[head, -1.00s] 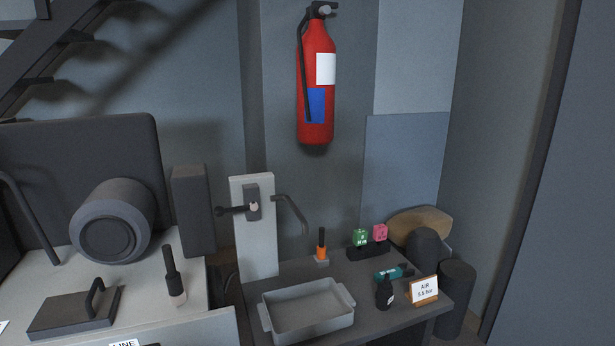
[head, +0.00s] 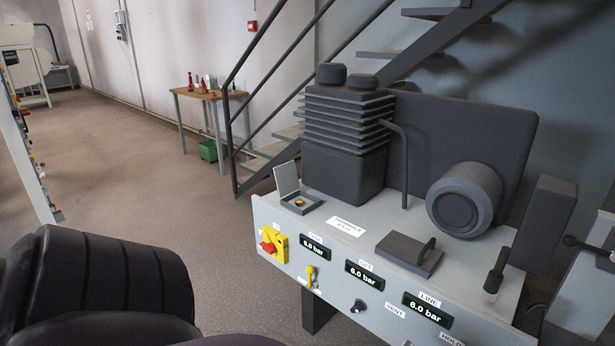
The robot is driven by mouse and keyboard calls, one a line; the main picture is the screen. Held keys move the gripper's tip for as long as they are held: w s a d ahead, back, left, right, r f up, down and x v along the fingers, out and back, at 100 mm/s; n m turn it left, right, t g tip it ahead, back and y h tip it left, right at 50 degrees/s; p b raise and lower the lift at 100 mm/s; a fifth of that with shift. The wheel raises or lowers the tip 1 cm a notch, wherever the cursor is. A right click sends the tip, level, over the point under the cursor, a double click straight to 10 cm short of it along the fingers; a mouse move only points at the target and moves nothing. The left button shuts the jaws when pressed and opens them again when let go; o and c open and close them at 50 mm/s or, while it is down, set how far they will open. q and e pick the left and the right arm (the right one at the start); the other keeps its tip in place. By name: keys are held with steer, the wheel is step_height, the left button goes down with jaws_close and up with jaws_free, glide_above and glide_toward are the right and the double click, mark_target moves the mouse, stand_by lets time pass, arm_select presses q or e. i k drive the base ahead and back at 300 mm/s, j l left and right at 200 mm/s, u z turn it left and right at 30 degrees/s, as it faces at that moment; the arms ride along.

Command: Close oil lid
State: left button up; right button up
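A small grey box (head: 313,205) sits on the left end of the compressor bench top. Its hinged square lid (head: 286,178) stands open, nearly upright, at the box's left back side. A brass-coloured round fitting (head: 299,202) shows inside the box. This looks like the oil lid, though no label on it is readable. A separate dark flat cover with a handle (head: 408,252) lies shut on the same top, further right.
The finned compressor block (head: 345,145) stands right behind the box, with a motor (head: 463,198) further right. The front panel holds a red and yellow switch (head: 272,245), several displays and a black knob (head: 358,306). Open floor (head: 120,170) lies left; a wooden table (head: 210,95) stands behind.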

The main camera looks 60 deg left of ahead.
mark_target(286, 176)
steer(key=j, duration=0.7)
steer(key=k+j+z, duration=0.1)
steer(key=j, duration=1.3)
steer(key=k+j, duration=0.1)
steer(key=j, duration=0.6)
steer(key=k+j+z, duration=0.1)
steer(key=j, duration=0.6)
steer(key=k+j, duration=0.1)
steer(key=j, duration=0.6)
steer(key=k+j+z, duration=0.1)
steer(key=j, duration=0.6)
steer(key=k+j, duration=0.1)
steer(key=j, duration=0.6)
steer(key=k+l+u, duration=0.2)
steer(key=k+l, duration=0.25)
steer(key=k, duration=0.05)
